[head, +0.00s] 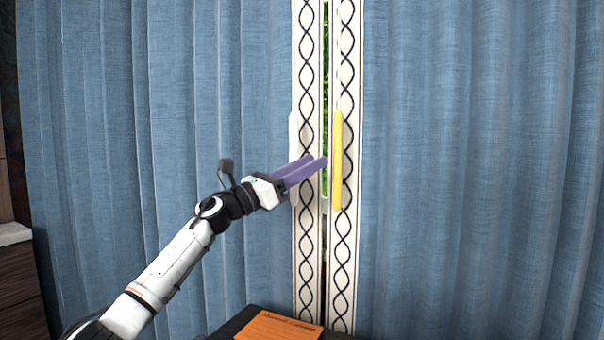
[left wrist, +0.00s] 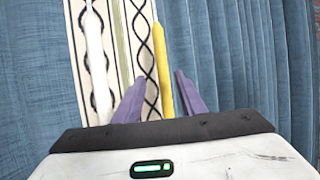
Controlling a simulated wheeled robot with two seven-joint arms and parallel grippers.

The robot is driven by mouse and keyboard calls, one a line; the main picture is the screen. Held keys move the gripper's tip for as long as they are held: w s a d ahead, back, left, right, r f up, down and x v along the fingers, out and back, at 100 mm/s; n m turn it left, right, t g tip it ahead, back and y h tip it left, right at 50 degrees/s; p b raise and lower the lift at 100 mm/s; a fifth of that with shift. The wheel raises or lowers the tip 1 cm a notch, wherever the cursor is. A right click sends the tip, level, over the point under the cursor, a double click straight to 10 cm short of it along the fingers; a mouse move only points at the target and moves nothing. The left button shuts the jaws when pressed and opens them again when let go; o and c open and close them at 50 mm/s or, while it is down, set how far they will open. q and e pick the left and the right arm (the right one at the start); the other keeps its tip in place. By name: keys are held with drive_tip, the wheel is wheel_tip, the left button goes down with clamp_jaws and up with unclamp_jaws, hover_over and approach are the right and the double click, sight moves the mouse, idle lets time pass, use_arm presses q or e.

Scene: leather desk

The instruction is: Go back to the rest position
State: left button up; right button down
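My left gripper (head: 315,162) has two purple fingers and reaches in from the left, in front of the curtain's patterned border. In the left wrist view the fingers (left wrist: 160,90) stand apart with nothing held between them, so it is open. A yellow upright bar (head: 337,160) is just right of the fingertips in the head view. In the left wrist view the yellow bar (left wrist: 162,70) shows in the gap between the fingers; I cannot tell its distance exactly. My right gripper is in neither view.
Blue curtains (head: 450,150) hang on both sides, with white borders in a black twisted pattern. A white upright bar (left wrist: 97,65) is left of the yellow one. An orange item (head: 279,327) lies on a dark surface below. Dark drawers (head: 20,290) stand at the left edge.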

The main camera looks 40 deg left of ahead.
use_arm(q)
drive_tip(key=shift+v, duration=0.95)
